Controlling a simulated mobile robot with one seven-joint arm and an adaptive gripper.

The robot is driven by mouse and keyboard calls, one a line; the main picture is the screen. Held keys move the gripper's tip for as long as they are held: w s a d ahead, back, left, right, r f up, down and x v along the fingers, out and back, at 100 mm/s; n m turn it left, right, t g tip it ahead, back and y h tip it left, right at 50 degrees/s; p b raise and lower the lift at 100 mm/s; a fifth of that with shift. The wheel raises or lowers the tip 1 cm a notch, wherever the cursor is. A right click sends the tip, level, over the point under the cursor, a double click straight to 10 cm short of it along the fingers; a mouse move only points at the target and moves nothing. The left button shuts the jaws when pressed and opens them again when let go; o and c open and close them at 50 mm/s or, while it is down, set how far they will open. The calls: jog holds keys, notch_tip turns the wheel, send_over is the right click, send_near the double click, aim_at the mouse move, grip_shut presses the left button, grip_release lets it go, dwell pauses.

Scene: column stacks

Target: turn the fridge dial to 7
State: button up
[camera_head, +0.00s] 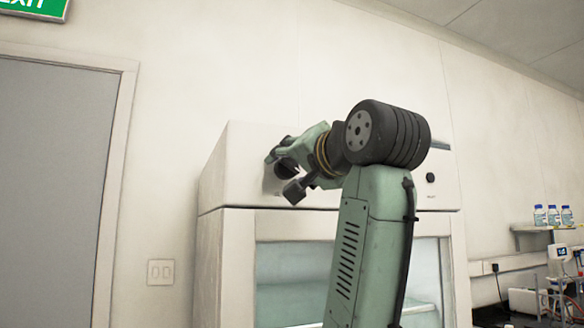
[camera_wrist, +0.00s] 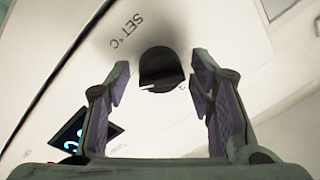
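The fridge (camera_head: 236,183) is a white cabinet with a glass front below a plain upper panel. Its dial (camera_wrist: 161,69) is a dark round knob with a pale pointer mark, under the printed words "SET °C" in the wrist view. My gripper (camera_wrist: 160,82) is open, with one finger on each side of the dial and visible gaps between the pads and the knob. In the head view my gripper (camera_head: 283,170) is at the fridge's upper panel, and my arm hides most of the dial area. A small display (camera_wrist: 72,131) with blue digits is partly hidden; I cannot read it fully.
A second black knob (camera_head: 431,177) sits on the panel's right. A shelf (camera_head: 545,228) with several blue-capped bottles is at the far right, above bench equipment. A grey door (camera_head: 52,190) and a wall switch (camera_head: 160,272) are on the left.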

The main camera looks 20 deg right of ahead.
jog(key=shift+o, duration=0.4)
jog(key=s, duration=1.2)
jog(key=shift+d+f, duration=0.35)
jog(key=shift+d, duration=0.05)
